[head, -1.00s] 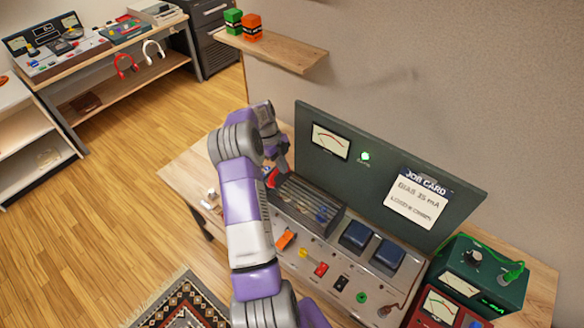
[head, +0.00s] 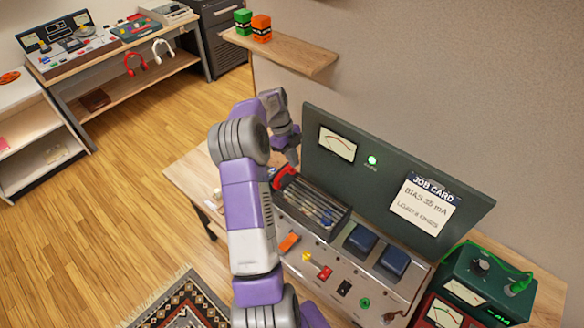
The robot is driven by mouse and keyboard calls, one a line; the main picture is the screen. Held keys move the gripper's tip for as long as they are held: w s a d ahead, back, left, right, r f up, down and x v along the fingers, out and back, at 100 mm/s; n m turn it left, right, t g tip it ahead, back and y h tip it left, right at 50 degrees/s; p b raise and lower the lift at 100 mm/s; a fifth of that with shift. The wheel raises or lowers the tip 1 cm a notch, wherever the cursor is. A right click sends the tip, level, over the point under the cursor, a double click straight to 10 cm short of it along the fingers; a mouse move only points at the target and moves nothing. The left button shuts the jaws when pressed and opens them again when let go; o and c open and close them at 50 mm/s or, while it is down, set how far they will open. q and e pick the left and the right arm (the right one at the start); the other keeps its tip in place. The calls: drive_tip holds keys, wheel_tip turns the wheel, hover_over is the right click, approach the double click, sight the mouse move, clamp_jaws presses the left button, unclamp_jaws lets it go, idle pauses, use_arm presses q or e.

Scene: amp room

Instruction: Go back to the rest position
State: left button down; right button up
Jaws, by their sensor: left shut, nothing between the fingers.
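My left arm comes up from the bottom of the head view and reaches over the wooden bench. Its gripper (head: 292,158) is shut and empty, just above a red part (head: 284,176) at the left end of the amp's slotted grey top; whether they touch I cannot tell. The amp (head: 328,242) has a front row of coloured jacks and switches and two dark blue blocks at its right. My right gripper is not in view.
Behind the amp stands a dark green panel (head: 345,185) with a meter, a lit green lamp and a job card (head: 423,204). A green meter box (head: 483,280) is at the right. A wooden shelf (head: 295,55) juts out above. Open floor (head: 110,215) lies left.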

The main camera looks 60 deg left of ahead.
use_arm(q)
drive_tip(key=shift+v, duration=2.35)
